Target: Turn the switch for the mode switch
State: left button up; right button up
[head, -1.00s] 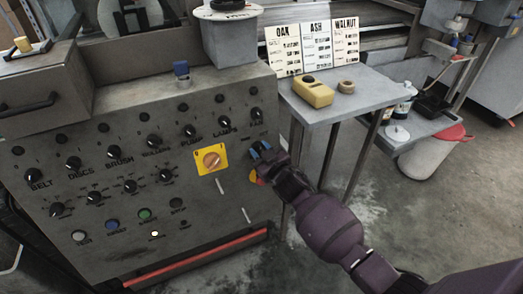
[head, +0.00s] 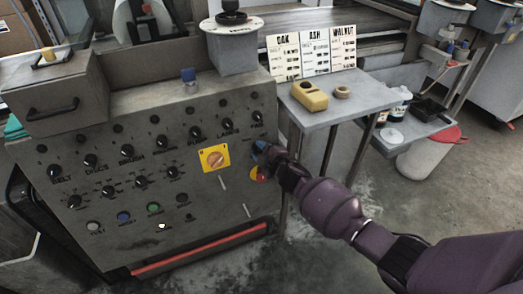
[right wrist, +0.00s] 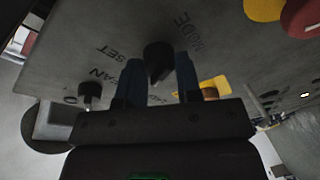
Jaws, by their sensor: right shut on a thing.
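The mode switch (right wrist: 158,58) is a black knob on the grey control panel (head: 130,220), with printed words around it, SET among them. In the right wrist view it sits between the two dark blue fingers of my right gripper (right wrist: 160,78), which is shut on it. In the head view my right gripper (head: 264,152) is at the panel's right edge, below the FANS knob (head: 257,117), and hides the mode switch. I cannot read which word the knob points at. My left gripper is not in view.
A yellow plate with an orange rotary switch (head: 215,158) is left of my right gripper. A red button on yellow (head: 258,174) is just below it. Several other black knobs fill the panel. A grey side table (head: 345,97) with sample cards stands at the right.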

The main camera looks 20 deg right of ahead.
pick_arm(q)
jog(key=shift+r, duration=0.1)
pick_arm(e)
jog(key=shift+n, duration=0.5)
jog(key=o, duration=0.9)
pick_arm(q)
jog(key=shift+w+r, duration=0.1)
pick_arm(e)
jog(key=shift+s, duration=0.15)
jog(key=shift+s+d+r+p, duration=0.15)
jog(key=shift+s+p, duration=0.1)
jog(key=shift+p, duration=0.05)
pick_arm(q)
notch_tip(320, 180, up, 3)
jog(key=p, duration=0.2)
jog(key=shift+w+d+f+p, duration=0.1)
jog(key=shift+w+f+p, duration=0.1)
jog(key=shift+p, duration=0.2)
pick_arm(e)
jog(key=v, duration=1)
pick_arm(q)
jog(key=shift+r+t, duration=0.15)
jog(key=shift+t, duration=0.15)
